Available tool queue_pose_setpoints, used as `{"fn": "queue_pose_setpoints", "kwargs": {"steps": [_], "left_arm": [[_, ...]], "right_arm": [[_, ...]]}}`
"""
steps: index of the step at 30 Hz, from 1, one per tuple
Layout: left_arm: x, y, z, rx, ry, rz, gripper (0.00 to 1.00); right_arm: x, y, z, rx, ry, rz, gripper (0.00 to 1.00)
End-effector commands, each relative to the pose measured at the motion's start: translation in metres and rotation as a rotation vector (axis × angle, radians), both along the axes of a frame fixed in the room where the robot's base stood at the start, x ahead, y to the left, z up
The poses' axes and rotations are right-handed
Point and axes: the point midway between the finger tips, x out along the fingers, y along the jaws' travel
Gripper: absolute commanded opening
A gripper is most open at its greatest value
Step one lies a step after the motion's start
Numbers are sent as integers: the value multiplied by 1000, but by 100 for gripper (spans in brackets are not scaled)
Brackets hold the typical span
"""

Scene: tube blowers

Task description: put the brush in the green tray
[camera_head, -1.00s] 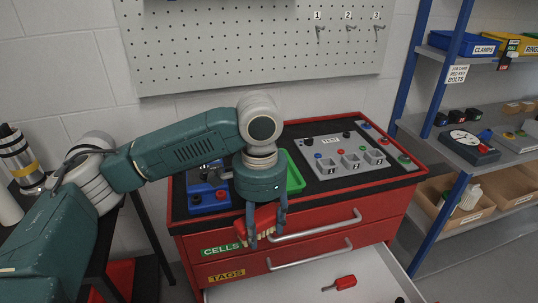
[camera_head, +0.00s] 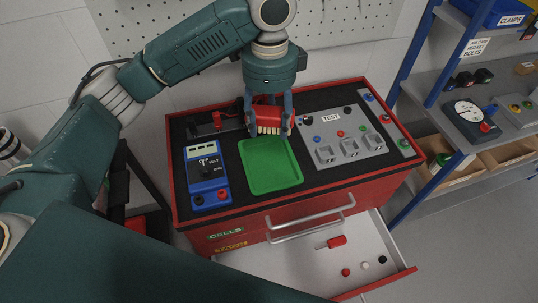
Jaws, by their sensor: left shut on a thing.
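The brush (camera_head: 268,116) has a red body and pale bristles. My left gripper (camera_head: 268,125) is shut on it, with the bristles facing down. The green tray (camera_head: 270,180) lies flat on the black top of the red cabinet. It looks empty. The brush is over or just behind the tray's far edge; whether it touches the tray or mat I cannot tell. My right gripper is not in view.
A blue meter (camera_head: 208,175) lies left of the tray. The grey test panel (camera_head: 343,138) lies to its right. A dark and red tool (camera_head: 212,125) sits behind. The open drawer (camera_head: 300,270) holds a red-handled screwdriver (camera_head: 337,241) and small round pieces.

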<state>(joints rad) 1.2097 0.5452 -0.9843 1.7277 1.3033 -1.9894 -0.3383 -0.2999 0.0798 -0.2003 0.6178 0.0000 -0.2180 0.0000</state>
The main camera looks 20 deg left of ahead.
Motion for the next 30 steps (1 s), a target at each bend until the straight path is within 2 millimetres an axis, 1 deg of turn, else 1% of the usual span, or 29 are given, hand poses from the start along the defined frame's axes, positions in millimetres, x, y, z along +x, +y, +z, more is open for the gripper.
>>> {"fn": "queue_pose_setpoints", "kwargs": {"steps": [1,6,9,12,19,25,27,30], "left_arm": [[-1,1,-14,4,5,1,22],[-1,2,-59,3,4,3,22],[-1,2,-83,4,3,2,22],[-1,1,-101,2,0,2,22],[0,1,-122,2,-1,3,22],[0,1,-152,2,-1,3,22],[0,1,-157,2,-2,2,22],[0,1,-158,2,-4,2,22]], "right_arm": [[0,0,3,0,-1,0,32],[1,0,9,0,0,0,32],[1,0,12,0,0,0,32],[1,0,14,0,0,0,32],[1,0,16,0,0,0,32],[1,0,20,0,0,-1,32],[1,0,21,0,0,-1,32],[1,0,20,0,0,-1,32]]}}
